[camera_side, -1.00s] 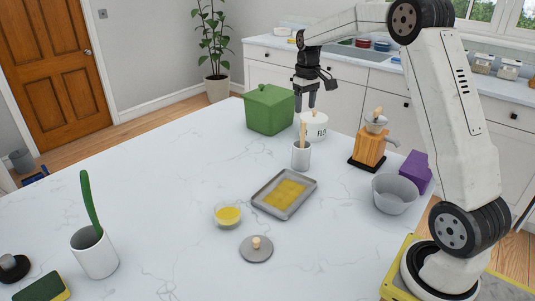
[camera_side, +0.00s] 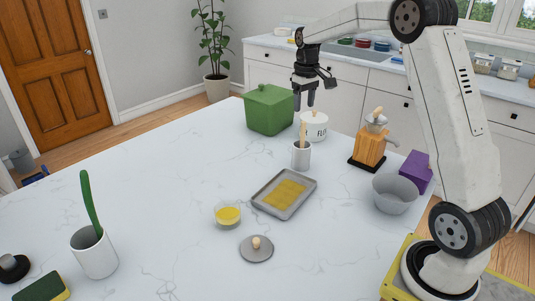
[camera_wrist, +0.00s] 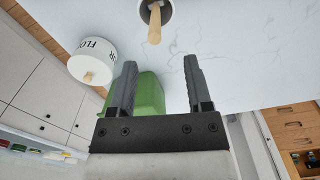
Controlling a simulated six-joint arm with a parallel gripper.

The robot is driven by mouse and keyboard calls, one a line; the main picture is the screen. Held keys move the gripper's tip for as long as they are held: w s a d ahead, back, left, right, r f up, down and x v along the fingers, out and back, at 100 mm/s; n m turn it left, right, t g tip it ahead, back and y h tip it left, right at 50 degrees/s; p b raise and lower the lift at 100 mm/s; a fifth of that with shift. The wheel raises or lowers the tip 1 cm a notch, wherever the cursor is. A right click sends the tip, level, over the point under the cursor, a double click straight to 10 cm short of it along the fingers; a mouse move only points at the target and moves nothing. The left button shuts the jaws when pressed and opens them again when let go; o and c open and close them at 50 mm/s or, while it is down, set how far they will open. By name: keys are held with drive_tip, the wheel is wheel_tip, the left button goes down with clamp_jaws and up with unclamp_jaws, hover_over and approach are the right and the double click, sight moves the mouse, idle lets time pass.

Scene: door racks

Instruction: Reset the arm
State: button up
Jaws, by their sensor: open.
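My gripper (camera_side: 304,97) is open and empty. In the side view it hangs above the far part of the white counter, pointing down, beside the green box (camera_side: 270,109) and above the white flour canister (camera_side: 314,126). In the wrist view the two fingers of my gripper (camera_wrist: 156,88) are spread apart with nothing between their tips. The green box (camera_wrist: 150,95) shows behind the fingers there, and the flour canister (camera_wrist: 92,62) is to their left. A white cup with a wooden handle (camera_wrist: 155,22) is beyond the fingertips.
A tray (camera_side: 284,193) with yellow contents, a glass bowl (camera_side: 228,214) and a grey lid (camera_side: 257,249) lie mid-counter. A wooden grinder (camera_side: 370,147), a grey bowl (camera_side: 395,194) and a purple box (camera_side: 416,171) stand at the right. The counter's left middle is clear.

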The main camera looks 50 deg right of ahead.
drive_tip(key=s+a+f+n+t, duration=0.1)
drive_tip(key=s+a+f, duration=0.2)
drive_tip(key=a, duration=0.4)
drive_tip(key=s+a+f, duration=0.3)
drive_tip(key=a, duration=0.4)
drive_tip(key=s+a+f, duration=0.3)
drive_tip(key=s+a, duration=0.1)
drive_tip(key=s, duration=0.2)
drive_tip(key=s+a+f+n+t, duration=0.1)
drive_tip(key=s+a+f, duration=0.2)
drive_tip(key=s+a, duration=0.2)
drive_tip(key=shift+s+a+t, duration=0.15)
drive_tip(key=shift+s+t, duration=0.15)
drive_tip(key=shift+s, duration=0.05)
